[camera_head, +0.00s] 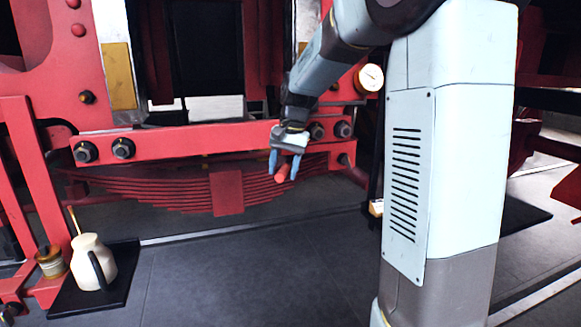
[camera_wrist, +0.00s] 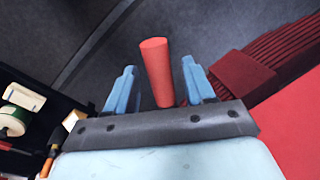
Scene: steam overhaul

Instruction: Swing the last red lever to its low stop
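The red lever (camera_head: 282,174) shows as a short red rod below my gripper in the head view, in front of the leaf spring. In the wrist view its red cylindrical grip (camera_wrist: 156,68) stands between the two blue fingers. My gripper (camera_head: 284,167) points down around the lever, and in the wrist view its fingers (camera_wrist: 159,82) are apart with a narrow gap on each side of the grip. No clear contact shows. The lever's pivot is hidden behind my gripper.
A red beam (camera_head: 190,142) with large bolts runs behind my gripper, above the red leaf spring (camera_head: 226,192). A round gauge (camera_head: 369,78) sits at right. A cream jug (camera_head: 92,262) stands on a black mat (camera_head: 124,268) at lower left. The middle floor is clear.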

